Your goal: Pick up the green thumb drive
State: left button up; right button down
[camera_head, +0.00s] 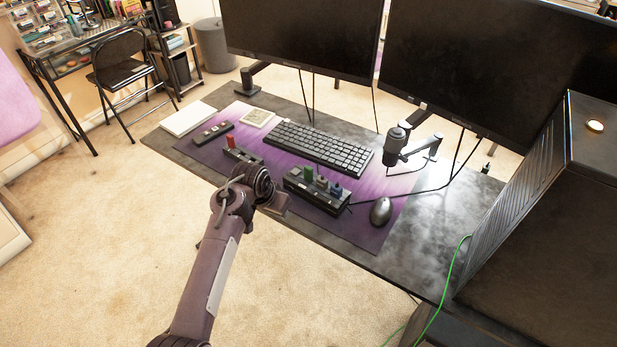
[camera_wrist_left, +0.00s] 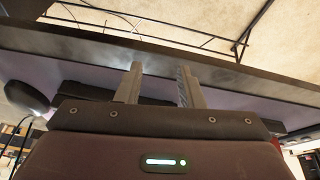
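A small green block (camera_head: 308,172), which looks like the green thumb drive, stands upright in a dark hub (camera_head: 303,190) on the purple desk mat. A grey drive (camera_head: 322,182) and a blue drive (camera_head: 336,190) stand beside it in the same hub. My left gripper (camera_head: 277,207) is over the front edge of the desk, left of and nearer than the hub, apart from it. In the left wrist view its two fingers (camera_wrist_left: 160,88) are spread with nothing between them. The green drive cannot be made out in that view. My right gripper is not in view.
A red drive (camera_head: 230,142) stands in a smaller dock (camera_head: 243,155) left of the hub. The keyboard (camera_head: 318,146) lies behind the hub and the mouse (camera_head: 381,210) to its right. A microphone (camera_head: 396,145) and a large dark computer case (camera_head: 540,200) stand farther right.

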pick_arm(q)
jog(key=m, duration=0.2)
send_near(307, 169)
jog(key=shift+h, duration=0.3)
jog(key=x, duration=0.3)
jog(key=a+b+x, duration=0.1)
jog(key=x, duration=0.1)
jog(key=shift+s+f, duration=0.15)
jog(key=shift+f, duration=0.15)
jog(key=shift+d+r, duration=0.15)
jog(key=shift+d, duration=0.2)
jog(key=shift+w+x, duration=0.25)
jog(key=shift+x, duration=1.4)
jog(key=b+x, duration=0.1)
jog(key=x, duration=0.2)
jog(key=shift+w+d, duration=0.1)
jog(key=shift+w, duration=0.1)
jog(key=shift+s+f, duration=0.25)
jog(key=shift+f, duration=0.25)
jog(key=shift+w, duration=0.1)
grip_shut()
